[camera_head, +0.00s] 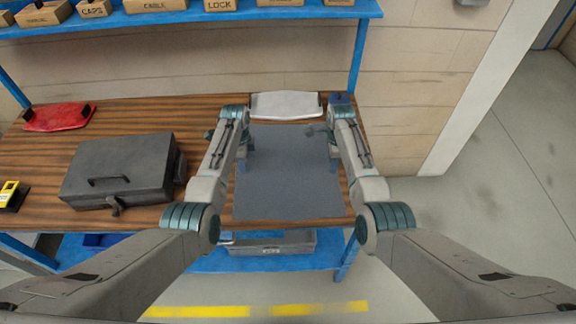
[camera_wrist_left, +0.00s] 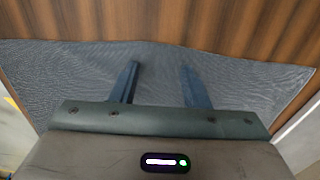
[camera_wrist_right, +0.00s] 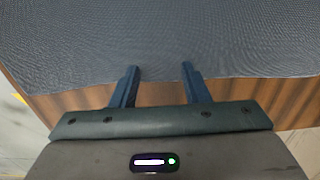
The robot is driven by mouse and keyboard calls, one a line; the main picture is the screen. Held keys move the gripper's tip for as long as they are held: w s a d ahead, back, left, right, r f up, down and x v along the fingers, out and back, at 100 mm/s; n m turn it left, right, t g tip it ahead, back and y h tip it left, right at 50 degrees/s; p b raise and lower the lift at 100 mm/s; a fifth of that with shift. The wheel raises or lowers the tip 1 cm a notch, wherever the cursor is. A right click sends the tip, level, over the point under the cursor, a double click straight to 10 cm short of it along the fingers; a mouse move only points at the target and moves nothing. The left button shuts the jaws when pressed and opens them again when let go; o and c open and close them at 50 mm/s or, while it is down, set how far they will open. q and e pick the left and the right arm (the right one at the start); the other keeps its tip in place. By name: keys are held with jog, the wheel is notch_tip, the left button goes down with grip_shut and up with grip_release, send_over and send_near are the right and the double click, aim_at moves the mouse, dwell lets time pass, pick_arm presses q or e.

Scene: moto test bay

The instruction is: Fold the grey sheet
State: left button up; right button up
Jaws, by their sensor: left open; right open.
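The grey sheet (camera_head: 287,185) lies spread out and flat on the wooden bench. It also shows in the left wrist view (camera_wrist_left: 60,75) and the right wrist view (camera_wrist_right: 160,35). My left gripper (camera_head: 242,146) is at the sheet's left side in the head view; its open fingers (camera_wrist_left: 158,78) are over the sheet, with nothing between them. My right gripper (camera_head: 320,132) is near the sheet's far right part; its open fingers (camera_wrist_right: 159,72) reach over the sheet's edge, empty. Whether either gripper touches the cloth cannot be told. My arms hide parts of the sheet's sides.
A dark toolbox (camera_head: 122,170) stands left of the sheet on the bench (camera_head: 30,150). A white object (camera_head: 286,105) lies just beyond the sheet, a red one (camera_head: 58,117) at the far left. A blue shelf (camera_head: 200,15) with boxes hangs above.

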pick_arm(q)
jog(key=shift+s, duration=0.15)
pick_arm(e)
jog(key=shift+s+r, duration=0.1)
pick_arm(q)
jog(key=shift+f, duration=0.15)
pick_arm(e)
jog(key=shift+f, duration=0.2)
pick_arm(q)
jog(key=shift+c, duration=0.3)
pick_arm(e)
jog(key=shift+c, duration=0.3)
pick_arm(q)
grip_shut()
pick_arm(e)
grip_shut()
pick_arm(q)
jog(key=shift+r, duration=0.2)
pick_arm(e)
jog(key=shift+r, duration=0.15)
